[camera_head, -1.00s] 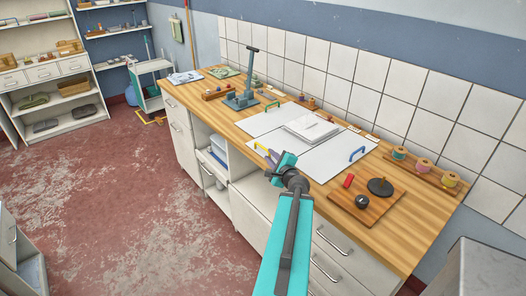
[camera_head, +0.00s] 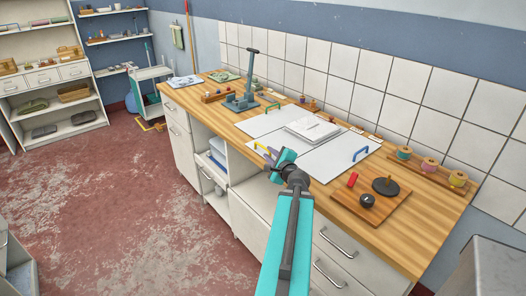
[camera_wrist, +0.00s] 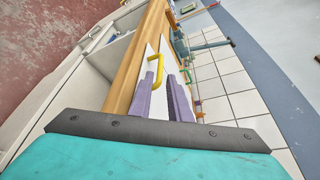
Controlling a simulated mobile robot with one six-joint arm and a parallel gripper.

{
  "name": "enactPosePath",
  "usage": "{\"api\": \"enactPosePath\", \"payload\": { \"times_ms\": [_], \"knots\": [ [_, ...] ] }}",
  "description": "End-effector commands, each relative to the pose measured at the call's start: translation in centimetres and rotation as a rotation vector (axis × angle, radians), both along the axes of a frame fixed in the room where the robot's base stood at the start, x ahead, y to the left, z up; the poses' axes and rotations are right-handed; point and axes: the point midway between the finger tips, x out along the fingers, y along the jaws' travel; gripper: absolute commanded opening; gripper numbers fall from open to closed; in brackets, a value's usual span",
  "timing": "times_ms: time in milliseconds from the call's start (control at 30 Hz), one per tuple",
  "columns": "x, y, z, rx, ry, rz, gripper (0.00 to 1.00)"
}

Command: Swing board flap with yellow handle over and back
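White board panels lie flat on the wooden worktop. The yellow handle (camera_head: 263,149) is at the front edge of the left white panel (camera_head: 267,122). It also shows in the wrist view (camera_wrist: 153,68). My gripper (camera_head: 274,157) is just in front of and to the right of that handle. In the wrist view my purple fingers (camera_wrist: 163,85) stand apart, with the yellow handle near their tips. I see nothing clamped between them. In the head view my own wrist hides part of the panel edge.
A green handle (camera_head: 271,106) and a blue handle (camera_head: 361,154) stand on the panels. A white stack (camera_head: 312,130) lies between them. A blue-grey stand (camera_head: 243,98) rises at the left. A wooden board (camera_head: 371,203) with a black disc lies at the right. Tiled wall behind.

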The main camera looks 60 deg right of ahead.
Motion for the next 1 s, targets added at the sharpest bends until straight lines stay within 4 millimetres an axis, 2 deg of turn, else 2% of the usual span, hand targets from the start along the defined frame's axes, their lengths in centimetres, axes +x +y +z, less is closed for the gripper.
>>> {"api": "enactPosePath", "payload": {
  "times_ms": [467,1000],
  "knots": [
    [0.4,-0.4,-0.4,-0.002,0.0,-0.007,0.17],
    [4.4,-3.5,-1.1,0.0,0.0,-0.006,0.17]
  ]
}}
